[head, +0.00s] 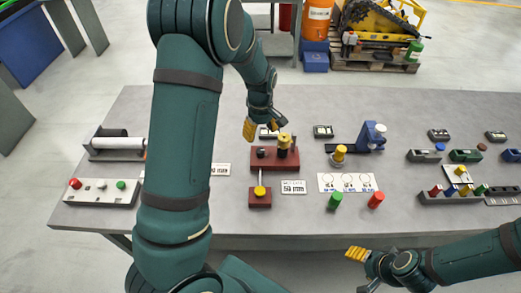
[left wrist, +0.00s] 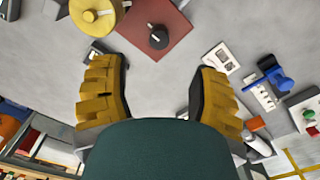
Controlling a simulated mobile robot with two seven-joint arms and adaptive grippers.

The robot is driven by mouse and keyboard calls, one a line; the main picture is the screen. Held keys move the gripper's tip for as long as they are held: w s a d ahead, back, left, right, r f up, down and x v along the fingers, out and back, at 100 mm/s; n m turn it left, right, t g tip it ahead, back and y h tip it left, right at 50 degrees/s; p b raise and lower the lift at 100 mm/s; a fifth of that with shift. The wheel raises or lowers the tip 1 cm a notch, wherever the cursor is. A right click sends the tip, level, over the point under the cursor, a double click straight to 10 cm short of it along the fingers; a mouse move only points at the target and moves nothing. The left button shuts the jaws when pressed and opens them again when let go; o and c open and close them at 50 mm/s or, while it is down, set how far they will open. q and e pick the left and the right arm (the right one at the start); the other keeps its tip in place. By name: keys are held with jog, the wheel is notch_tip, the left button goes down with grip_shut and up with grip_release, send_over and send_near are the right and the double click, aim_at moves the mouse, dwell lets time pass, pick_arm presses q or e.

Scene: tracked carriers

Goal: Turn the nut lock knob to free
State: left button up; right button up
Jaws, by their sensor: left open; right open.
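A dark red block (head: 275,164) stands near the middle of the table, with a small black knob (head: 262,152) and a yellow round part (head: 284,143) on it. The black knob (left wrist: 157,37), with a light mark on its top, also shows in the left wrist view on the red block (left wrist: 172,20); the yellow part (left wrist: 97,12) is beside it. My left gripper (head: 263,125) is open and empty, over the table just behind the block and apart from the knob. Its fingers (left wrist: 158,92) are wide apart. My right gripper (head: 357,255) is open and empty off the front edge.
A smaller red block (head: 260,201) with a yellow-topped lever and a printed card (head: 293,187) sit in front. A white sheet (head: 346,182) with circles, a blue device (head: 371,136) and several coloured parts lie to the right. A button box (head: 101,191) is at the left.

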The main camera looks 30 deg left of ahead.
aim_at(261, 150)
pick_arm(q)
notch_tip(261, 150, down, 10)
jog(key=shift+w+a+b, duration=0.1)
jog(key=shift+b, duration=0.25)
grip_shut()
